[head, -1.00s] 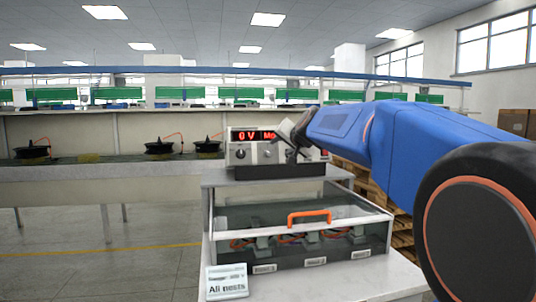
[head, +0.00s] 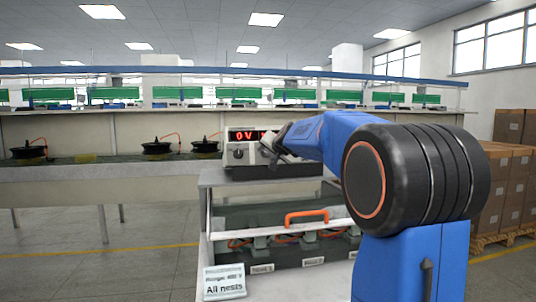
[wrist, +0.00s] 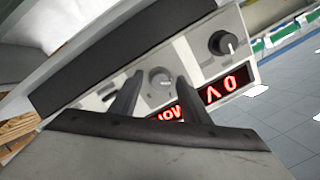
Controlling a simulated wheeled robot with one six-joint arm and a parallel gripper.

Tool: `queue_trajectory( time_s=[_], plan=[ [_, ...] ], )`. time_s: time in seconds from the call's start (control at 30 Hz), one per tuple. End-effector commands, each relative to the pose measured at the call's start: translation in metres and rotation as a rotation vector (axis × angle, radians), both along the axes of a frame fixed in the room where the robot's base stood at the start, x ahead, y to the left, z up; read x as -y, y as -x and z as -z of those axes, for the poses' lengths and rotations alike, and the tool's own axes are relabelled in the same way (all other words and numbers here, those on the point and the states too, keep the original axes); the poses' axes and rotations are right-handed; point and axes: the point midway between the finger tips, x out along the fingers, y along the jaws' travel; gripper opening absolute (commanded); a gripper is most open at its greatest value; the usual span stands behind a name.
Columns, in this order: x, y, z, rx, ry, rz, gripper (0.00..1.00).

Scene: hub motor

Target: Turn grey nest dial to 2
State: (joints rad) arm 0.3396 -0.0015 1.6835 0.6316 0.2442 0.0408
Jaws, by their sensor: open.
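The tester box (head: 237,169) stands on the bench with its red display (head: 244,135) reading 0 V and a second part cut off by my arm. In the wrist view the panel shows upside down and tilted. The grey dial (wrist: 160,78) shows there with a light pointer mark; its setting is too small to read. A black knob (wrist: 222,43) sits to its right in that view. My gripper (wrist: 159,62) is open, its two fingers on either side of the grey dial; contact cannot be told. In the head view my gripper (head: 272,148) hides the grey dial.
Below the tester is a clear-lidded case with an orange handle (head: 306,215) and several nests inside. An "All nests" card (head: 224,282) stands at the front left. Cartons (head: 505,190) on a pallet stand at the right.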

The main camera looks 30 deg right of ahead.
Motion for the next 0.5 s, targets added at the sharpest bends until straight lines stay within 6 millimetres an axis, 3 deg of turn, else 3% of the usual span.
queue_trajectory(
  time_s=[0.3, 0.47, 0.5],
  plan=[
    [0.0004, -0.002, 0.0003, 0.0, 0.0, 0.0, 0.42],
    [0.0003, -0.0019, 0.0002, 0.0, 0.0, 0.0, 0.07],
    [0.0003, -0.0019, 0.0002, 0.0, 0.0, 0.0, 0.07]
  ],
)
